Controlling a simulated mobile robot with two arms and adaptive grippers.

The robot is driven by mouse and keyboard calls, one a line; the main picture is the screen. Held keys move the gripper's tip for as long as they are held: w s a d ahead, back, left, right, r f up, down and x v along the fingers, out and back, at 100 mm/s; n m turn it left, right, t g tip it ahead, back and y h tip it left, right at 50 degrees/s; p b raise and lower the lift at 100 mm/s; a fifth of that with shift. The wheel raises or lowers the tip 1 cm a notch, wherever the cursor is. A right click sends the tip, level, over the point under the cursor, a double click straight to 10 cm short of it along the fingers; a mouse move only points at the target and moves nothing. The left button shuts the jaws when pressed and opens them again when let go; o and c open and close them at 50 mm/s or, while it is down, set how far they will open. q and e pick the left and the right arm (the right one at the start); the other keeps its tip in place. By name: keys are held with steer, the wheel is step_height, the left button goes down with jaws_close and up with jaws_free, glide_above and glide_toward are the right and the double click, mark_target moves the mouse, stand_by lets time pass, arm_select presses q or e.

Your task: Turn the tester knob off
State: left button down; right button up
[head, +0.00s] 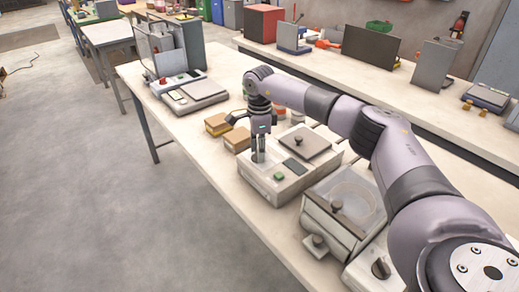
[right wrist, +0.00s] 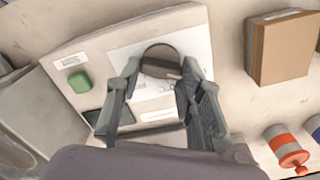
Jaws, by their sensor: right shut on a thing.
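The tester is a pale box (head: 285,185) on the near bench, with a green button (head: 279,177), a dark display (head: 292,166) and a lidded part at its back right. In the right wrist view its round dark knob (right wrist: 160,60) sits on a white printed label, with the green button (right wrist: 78,81) to its left. My right gripper (head: 259,157) points down over the tester's left part. In the right wrist view its fingers (right wrist: 161,68) are closed on opposite sides of the knob. In the head view the fingers hide the knob. My left gripper is out of view.
Brown boxes (head: 218,124) stand just left of the tester. A glass-topped device (head: 345,205) stands close on its right. Orange-and-white cylinders (right wrist: 287,148) lie near the gripper. A scale (head: 195,92) sits farther left, with bare bench top between.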

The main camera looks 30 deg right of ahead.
steer(key=shift+r, duration=0.1)
steer(key=o, duration=1.2)
steer(key=shift+c, duration=0.2)
step_height(320, 180, up, 12)
